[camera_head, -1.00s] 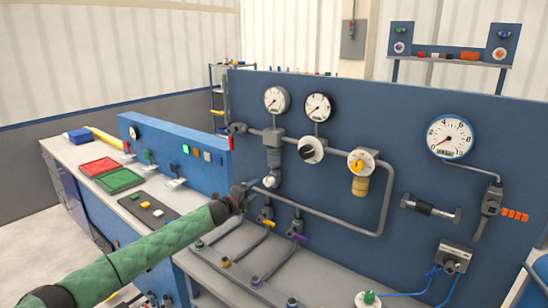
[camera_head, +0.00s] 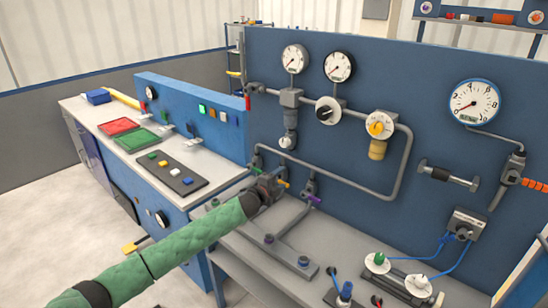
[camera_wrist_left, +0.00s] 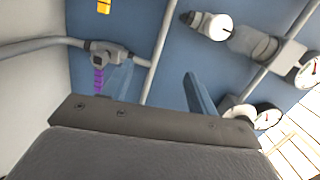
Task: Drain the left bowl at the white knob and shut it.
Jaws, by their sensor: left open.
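The left bowl (camera_head: 290,118) is a grey cylinder hanging under a fitting on the blue panel, with a white knob (camera_head: 286,142) at its lower end. In the left wrist view the bowl (camera_wrist_left: 250,42) lies at upper right, with the white knob (camera_wrist_left: 217,27) towards the middle. My left gripper (camera_head: 279,182) is below the knob, apart from it, by the lower pipe and valves. In the left wrist view its two fingers (camera_wrist_left: 158,86) are spread with nothing between them. My right gripper is not in view.
A purple-handled valve (camera_wrist_left: 98,77) is close beside one finger in the left wrist view. A grey pipe (camera_head: 340,181) runs below the bowl. An amber bowl (camera_head: 378,150) hangs to the right. Blue hoses (camera_head: 428,270) lie on the bench at right.

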